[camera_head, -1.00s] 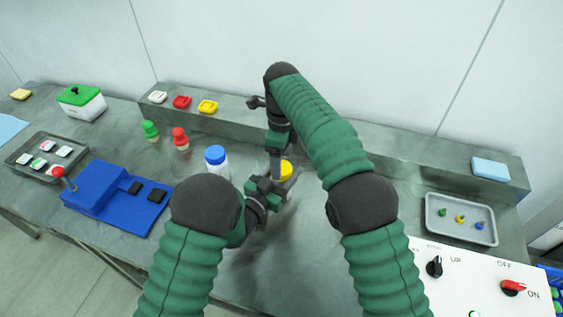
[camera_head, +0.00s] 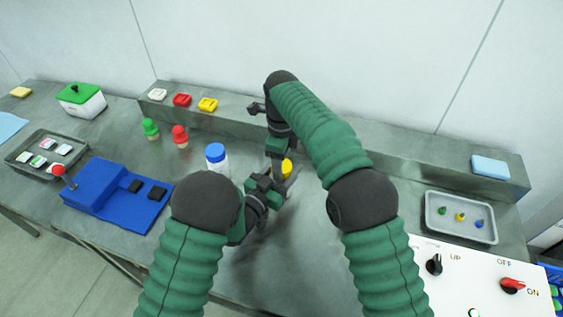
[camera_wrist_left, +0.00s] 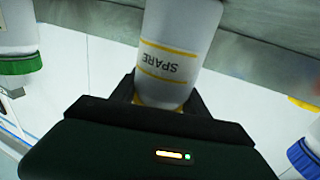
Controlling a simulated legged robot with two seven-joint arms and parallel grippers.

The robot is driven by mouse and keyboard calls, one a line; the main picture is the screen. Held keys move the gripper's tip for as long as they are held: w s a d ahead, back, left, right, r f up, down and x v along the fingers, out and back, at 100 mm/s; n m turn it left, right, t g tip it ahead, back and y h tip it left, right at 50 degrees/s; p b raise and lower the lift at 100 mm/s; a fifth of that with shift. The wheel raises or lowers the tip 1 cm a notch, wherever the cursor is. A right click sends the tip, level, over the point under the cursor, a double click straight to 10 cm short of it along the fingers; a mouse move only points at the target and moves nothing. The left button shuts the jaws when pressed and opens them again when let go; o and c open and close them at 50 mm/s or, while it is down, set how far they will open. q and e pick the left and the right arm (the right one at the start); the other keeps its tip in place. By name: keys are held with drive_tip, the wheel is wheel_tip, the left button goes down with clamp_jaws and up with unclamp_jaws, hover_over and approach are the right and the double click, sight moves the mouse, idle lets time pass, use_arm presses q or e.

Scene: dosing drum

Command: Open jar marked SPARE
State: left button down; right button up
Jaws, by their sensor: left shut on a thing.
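The jar marked SPARE (camera_wrist_left: 178,50) is white with thin yellow lines, and its label reads upside down in the left wrist view. My left gripper (camera_wrist_left: 160,103) is shut on it. In the head view the jar's yellow lid (camera_head: 287,168) shows partly between my grippers; the body is mostly hidden. My left gripper also shows there (camera_head: 275,186), low beside the jar. My right gripper (camera_head: 277,165) points down from above, close beside the yellow lid. Its fingertips are hard to make out, so I cannot tell whether it touches the lid.
A blue-lidded jar (camera_head: 216,158) stands left of my left gripper. A blue lever box (camera_head: 100,187) is at the left, a grey tray (camera_head: 432,222) and white switch panel (camera_head: 470,285) at the right. A raised ledge (camera_head: 330,139) runs behind.

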drive_tip(key=o, duration=0.4)
drive_tip(key=shift+c, duration=0.2)
wheel_tip(320, 180, up, 8)
drive_tip(key=shift+f, duration=0.15)
drive_tip(key=shift+c, duration=0.4)
wheel_tip(320, 180, down, 8)
drive_tip(key=shift+r, duration=0.15)
drive_tip(key=c, duration=1.4)
drive_tip(key=o, duration=1.5)
drive_tip(key=shift+r, duration=0.1)
